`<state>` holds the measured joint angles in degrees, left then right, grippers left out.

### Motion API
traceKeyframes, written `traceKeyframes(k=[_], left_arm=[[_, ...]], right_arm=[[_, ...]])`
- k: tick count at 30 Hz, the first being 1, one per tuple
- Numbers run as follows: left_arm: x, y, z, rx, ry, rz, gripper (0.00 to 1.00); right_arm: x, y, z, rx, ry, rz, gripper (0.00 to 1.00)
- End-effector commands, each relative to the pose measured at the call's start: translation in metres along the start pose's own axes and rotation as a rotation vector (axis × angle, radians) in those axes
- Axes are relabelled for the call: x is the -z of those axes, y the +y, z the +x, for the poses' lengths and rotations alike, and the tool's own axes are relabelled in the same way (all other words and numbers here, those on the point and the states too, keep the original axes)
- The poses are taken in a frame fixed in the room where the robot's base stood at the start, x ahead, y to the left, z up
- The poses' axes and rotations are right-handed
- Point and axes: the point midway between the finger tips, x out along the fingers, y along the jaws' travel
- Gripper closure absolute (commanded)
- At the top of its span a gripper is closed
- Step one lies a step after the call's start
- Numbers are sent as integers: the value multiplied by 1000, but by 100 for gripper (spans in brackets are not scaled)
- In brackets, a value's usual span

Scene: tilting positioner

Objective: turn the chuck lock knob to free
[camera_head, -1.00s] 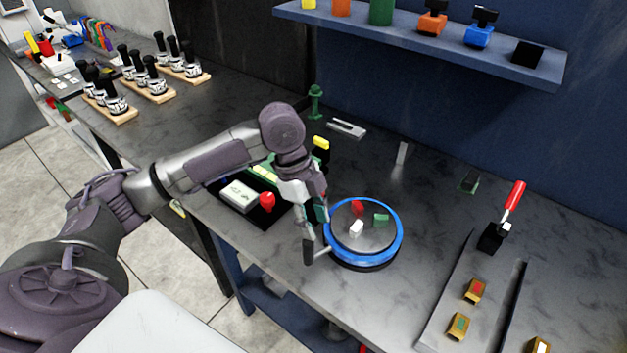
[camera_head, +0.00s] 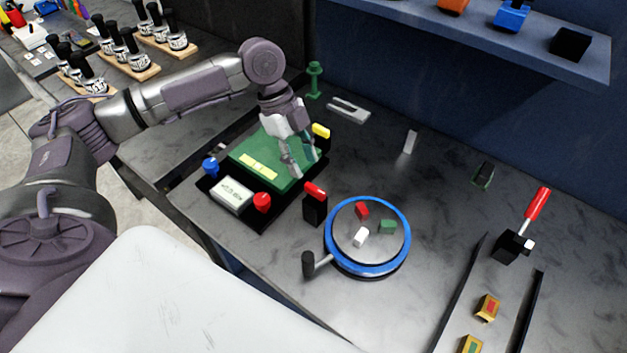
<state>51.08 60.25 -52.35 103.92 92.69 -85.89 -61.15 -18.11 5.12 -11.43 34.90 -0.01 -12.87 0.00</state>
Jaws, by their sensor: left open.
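A round disc with a blue rim (camera_head: 330,252) bears small red, green and white blocks, with a black-handled crank (camera_head: 308,263) at its lower left. A red-topped black post (camera_head: 315,203) stands just left of it. Further left, a black base holds a green plate (camera_head: 262,150), with a blue knob (camera_head: 211,167), a red knob (camera_head: 262,201) and a yellow-topped black piece (camera_head: 321,132) at its corners. I cannot tell which is the chuck lock knob. My left gripper (camera_head: 299,166) is open and empty over the plate's right side. My right gripper is out of view.
A black block with a red lever (camera_head: 537,203) stands at the right, near a dark rail and small yellow blocks (camera_head: 487,307). A green post (camera_head: 314,80) and grey bracket (camera_head: 348,110) stand behind. A blue shelf (camera_head: 480,30) overhangs the back.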

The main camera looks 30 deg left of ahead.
Motion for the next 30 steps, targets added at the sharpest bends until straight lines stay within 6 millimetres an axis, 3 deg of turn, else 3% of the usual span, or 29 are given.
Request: traceKeyframes(k=[5, 12, 17, 24, 30], left_arm=[[1, 0, 37, -3, 1, -2, 58], [0, 0, 70, 0, 0, -2, 58], [0, -1, 78, 2, -1, -1, 58], [0, -1, 79, 2, -1, -1, 58], [0, -1, 79, 2, -1, -1, 90]], right_arm=[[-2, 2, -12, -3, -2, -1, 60], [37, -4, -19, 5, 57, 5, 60], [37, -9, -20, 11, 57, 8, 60], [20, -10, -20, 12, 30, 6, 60], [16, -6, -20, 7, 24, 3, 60]])
